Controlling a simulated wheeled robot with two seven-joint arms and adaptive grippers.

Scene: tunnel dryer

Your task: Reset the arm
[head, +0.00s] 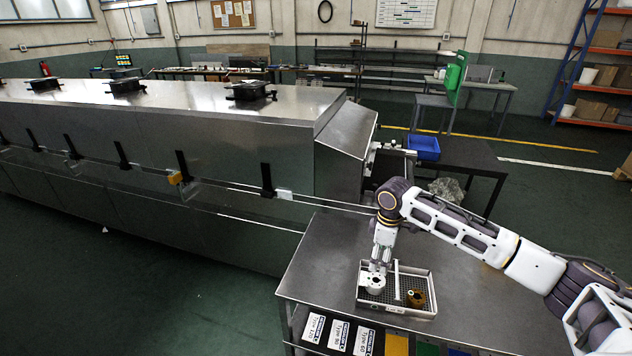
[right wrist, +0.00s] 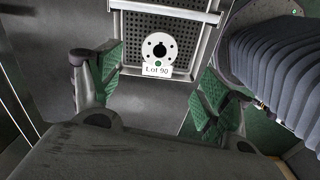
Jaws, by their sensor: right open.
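My right gripper (head: 380,262) is low over the left part of a shallow tray (head: 398,313) on the metal table. In the right wrist view the gripper (right wrist: 158,88) is open, its green-padded fingers wide apart with nothing between them. A white round flange (head: 375,284) with a central bore lies in the tray; in the right wrist view the flange (right wrist: 158,46) shows beyond the fingertips, apart from them, with a "Lot 90" label (right wrist: 157,70). A brown ring-shaped part (head: 416,298) lies in the tray's right part, past a white divider bar (head: 397,280). My left gripper is out of view.
The metal table (head: 330,255) is clear left of the tray. The long steel dryer (head: 250,140) stands behind and left. A blue bin (head: 423,147) sits on a dark table behind my right arm.

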